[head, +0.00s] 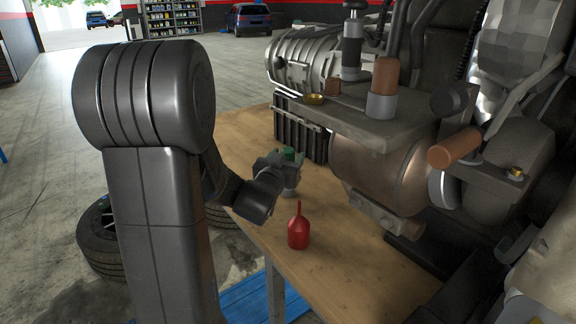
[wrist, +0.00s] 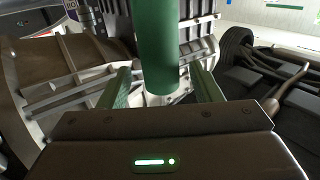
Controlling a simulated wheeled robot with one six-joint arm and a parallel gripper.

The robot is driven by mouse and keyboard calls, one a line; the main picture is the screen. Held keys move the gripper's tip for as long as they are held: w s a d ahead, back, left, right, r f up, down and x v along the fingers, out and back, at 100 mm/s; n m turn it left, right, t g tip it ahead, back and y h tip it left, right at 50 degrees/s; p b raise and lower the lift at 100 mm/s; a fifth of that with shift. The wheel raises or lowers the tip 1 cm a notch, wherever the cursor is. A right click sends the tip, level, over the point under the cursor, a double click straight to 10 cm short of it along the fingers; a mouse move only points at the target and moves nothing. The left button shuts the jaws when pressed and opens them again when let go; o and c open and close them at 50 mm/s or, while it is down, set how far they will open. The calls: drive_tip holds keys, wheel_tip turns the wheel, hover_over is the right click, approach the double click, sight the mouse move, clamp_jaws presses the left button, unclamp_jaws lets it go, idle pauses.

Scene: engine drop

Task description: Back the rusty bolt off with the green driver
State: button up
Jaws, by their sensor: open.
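The green driver (wrist: 157,50) shows in the wrist view as a thick green cylinder. It lies between the two spread fingers of my gripper (wrist: 161,84), with a visible gap on each side. In the head view my gripper (head: 278,168) is above the wooden bench, and a small green part of the driver (head: 289,154) shows at it. The driver's tip cannot be made out. A rusty-brown cylinder in a grey collar (head: 385,77) stands on the engine's bracket. Another brown cylinder (head: 453,148) sticks out sideways lower right. I cannot tell which is the rusty bolt.
A red spouted bottle (head: 298,233) stands on the wooden bench (head: 345,270). The engine (head: 385,170) fills the right side. A grey-black upright tool (head: 352,45) and a brass piece (head: 314,99) sit on its bracket. Tyres (head: 98,240) lie on the floor at left.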

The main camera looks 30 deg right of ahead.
drive_tip(key=shift+p+x, duration=0.3)
drive_tip(key=shift+x, duration=1.55)
drive_tip(key=shift+w+r, duration=0.1)
drive_tip(key=c, duration=1.2)
